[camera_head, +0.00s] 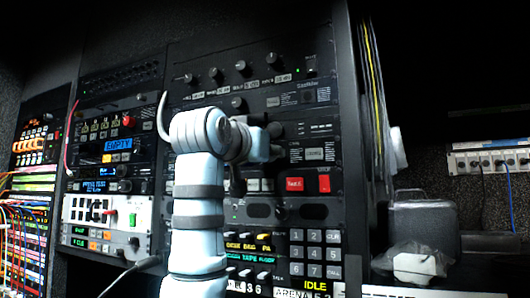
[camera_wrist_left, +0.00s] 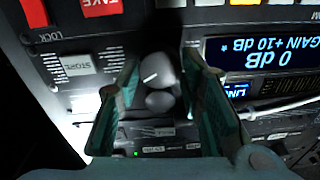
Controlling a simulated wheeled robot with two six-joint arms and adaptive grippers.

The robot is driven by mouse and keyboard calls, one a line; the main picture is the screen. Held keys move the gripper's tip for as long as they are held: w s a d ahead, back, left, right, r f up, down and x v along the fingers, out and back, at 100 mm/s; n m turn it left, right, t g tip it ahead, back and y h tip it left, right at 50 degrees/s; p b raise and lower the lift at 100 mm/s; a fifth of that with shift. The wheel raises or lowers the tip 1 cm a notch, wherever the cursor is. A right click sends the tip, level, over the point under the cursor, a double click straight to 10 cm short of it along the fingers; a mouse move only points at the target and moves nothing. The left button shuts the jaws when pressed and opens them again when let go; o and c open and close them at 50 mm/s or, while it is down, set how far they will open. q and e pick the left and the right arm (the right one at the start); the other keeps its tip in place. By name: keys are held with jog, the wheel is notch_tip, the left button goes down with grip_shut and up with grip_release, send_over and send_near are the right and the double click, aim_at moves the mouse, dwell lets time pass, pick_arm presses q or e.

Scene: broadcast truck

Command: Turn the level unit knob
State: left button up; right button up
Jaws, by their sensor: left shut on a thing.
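The level unit knob (camera_wrist_left: 158,75) is a round grey knob with a white pointer line, in the middle of the left wrist view. My left gripper (camera_wrist_left: 160,68) has its two teal fingers on either side of it and is shut on it. A second dark round knob (camera_wrist_left: 159,102) sits just below it in that view. In the head view my left gripper (camera_head: 268,141) is at the rack front, and the fingertips and the held knob are hidden behind my arm. My right gripper is in neither view.
A lit display (camera_wrist_left: 262,52) reading 0 dB and GAIN +10 dB, upside down, is beside the knob. A STORE button (camera_wrist_left: 78,64) lies on the other side. A pale cable (camera_wrist_left: 285,106) crosses nearby. A red button (camera_head: 324,183) and numeric keypad (camera_head: 315,254) are on the rack.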

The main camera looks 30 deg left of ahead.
pick_arm(q)
jog(key=shift+r, duration=0.1)
jog(key=o, duration=1)
jog(key=shift+o, duration=0.9)
jog(key=shift+w, duration=0.25)
jog(key=s+d+f, duration=0.1)
jog(key=s, duration=1.1)
jog(key=shift+w, duration=0.1)
jog(key=shift+f, duration=0.1)
